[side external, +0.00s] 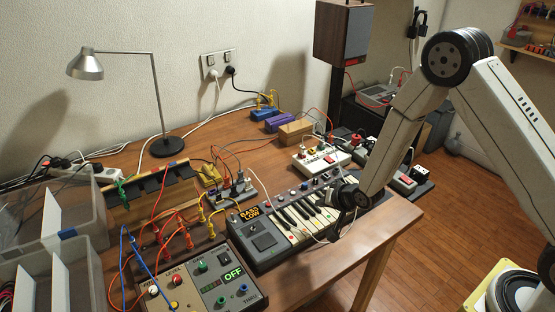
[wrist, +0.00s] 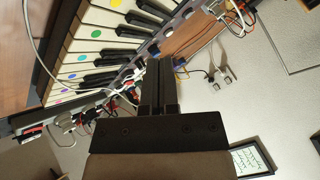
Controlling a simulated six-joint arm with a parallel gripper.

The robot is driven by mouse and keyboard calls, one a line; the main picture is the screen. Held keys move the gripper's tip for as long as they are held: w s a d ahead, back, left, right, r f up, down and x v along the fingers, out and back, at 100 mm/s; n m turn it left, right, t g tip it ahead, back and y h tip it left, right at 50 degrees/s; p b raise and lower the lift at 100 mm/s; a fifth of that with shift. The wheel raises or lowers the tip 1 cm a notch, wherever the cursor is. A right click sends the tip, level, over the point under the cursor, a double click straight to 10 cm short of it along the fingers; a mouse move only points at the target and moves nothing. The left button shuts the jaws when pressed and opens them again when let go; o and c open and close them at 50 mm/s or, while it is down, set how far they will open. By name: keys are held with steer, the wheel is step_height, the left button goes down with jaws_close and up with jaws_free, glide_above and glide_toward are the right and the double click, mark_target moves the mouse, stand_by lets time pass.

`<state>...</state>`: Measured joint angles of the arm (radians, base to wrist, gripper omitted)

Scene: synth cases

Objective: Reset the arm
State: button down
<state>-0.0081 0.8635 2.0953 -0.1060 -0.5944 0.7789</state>
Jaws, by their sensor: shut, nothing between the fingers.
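My gripper (side external: 347,200) is at the right end of the small keyboard (side external: 262,246), low over its keys, in the side view. Whether it touches the keys cannot be told. In the wrist view my gripper (wrist: 158,66) has its two dark fingers together with nothing between them. The keyboard also shows there (wrist: 85,48), tilted across the upper left, with coloured dots on its white keys. The fingertips appear beside the black keys in that view. My arm reaches down from the upper right of the side view.
A grey control box (side external: 215,271) with an OFF display and several plugged cables stands at the front. A desk lamp (side external: 158,100), a speaker (side external: 342,35) and a white switch box (side external: 321,158) stand farther back. Clear bins (side external: 60,230) are at left. Open floor (side external: 440,215) lies right of the table.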

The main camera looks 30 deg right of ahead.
steer(key=s+r+n+g, duration=0.3)
steer(key=s+r, duration=0.4)
steer(key=s, duration=0.2)
steer(key=s+d+r+n+g, duration=0.1)
steer(key=s+r+n+g, duration=0.2)
steer(key=s+r, duration=0.4)
steer(key=s+n, duration=0.1)
steer(key=s, duration=0.2)
steer(key=shift+d+r+n+h, duration=0.2)
steer(key=shift+r+n+h, duration=0.1)
steer(key=shift+r+h, duration=0.1)
steer(key=shift+s, duration=0.1)
